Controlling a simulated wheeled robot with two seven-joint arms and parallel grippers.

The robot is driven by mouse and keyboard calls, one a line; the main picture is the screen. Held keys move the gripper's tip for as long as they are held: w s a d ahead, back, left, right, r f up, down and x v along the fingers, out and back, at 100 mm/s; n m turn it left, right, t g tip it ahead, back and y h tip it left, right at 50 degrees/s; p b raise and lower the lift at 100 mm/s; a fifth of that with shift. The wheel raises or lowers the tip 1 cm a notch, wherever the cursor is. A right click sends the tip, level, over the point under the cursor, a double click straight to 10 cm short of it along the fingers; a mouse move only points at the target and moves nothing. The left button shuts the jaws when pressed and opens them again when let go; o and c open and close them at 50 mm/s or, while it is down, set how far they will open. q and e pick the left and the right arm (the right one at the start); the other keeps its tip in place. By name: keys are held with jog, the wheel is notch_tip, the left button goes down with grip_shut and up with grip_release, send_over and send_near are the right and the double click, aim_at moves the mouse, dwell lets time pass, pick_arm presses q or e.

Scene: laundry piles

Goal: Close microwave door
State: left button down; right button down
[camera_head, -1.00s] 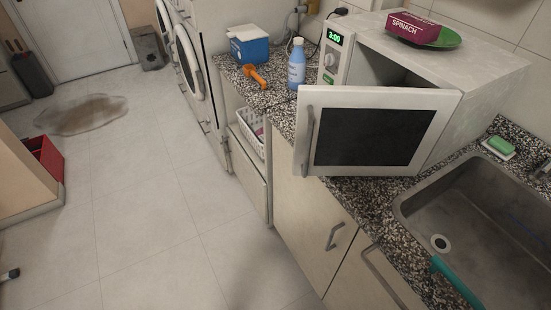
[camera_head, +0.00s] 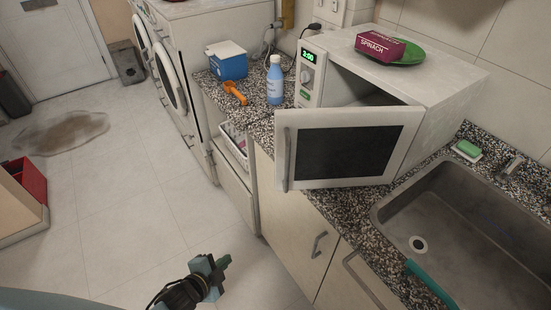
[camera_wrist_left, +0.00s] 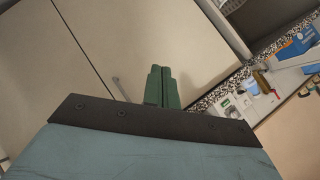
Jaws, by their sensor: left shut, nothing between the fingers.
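The white microwave (camera_head: 440,92) stands on the speckled counter. Its door (camera_head: 345,150) is open and swung out toward me, with a dark window and a vertical handle (camera_head: 285,158) on its left edge. My left gripper (camera_head: 226,262) is low in the head view, in front of the lower cabinets, below and to the left of the door and apart from it. Its green fingers (camera_wrist_left: 162,88) are together and empty in the left wrist view, facing the cabinet fronts. My right gripper is out of view.
A purple spinach box (camera_head: 380,45) and green plate (camera_head: 412,54) sit on the microwave. A blue bottle (camera_head: 275,82), an orange tool (camera_head: 235,93) and a blue box (camera_head: 228,64) stand left of it. A sink (camera_head: 470,225) is at right.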

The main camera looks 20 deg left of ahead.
pick_arm(q)
jog(key=w+d+r+m+t+h+p, duration=0.1)
jog(key=w+d+r+m+t+h, duration=0.15)
jog(key=r, duration=0.65)
jog(key=w+d+r+m+t+h+p, duration=0.15)
jog(key=r+m, duration=0.25)
jog(key=r, duration=0.5)
jog(key=w+d+r+m+t+h, duration=0.1)
jog(key=w+d+r+m, duration=0.15)
jog(key=r, duration=0.75)
jog(key=p+x, duration=0.1)
jog(key=x, duration=0.8)
jog(key=shift+m, duration=0.3)
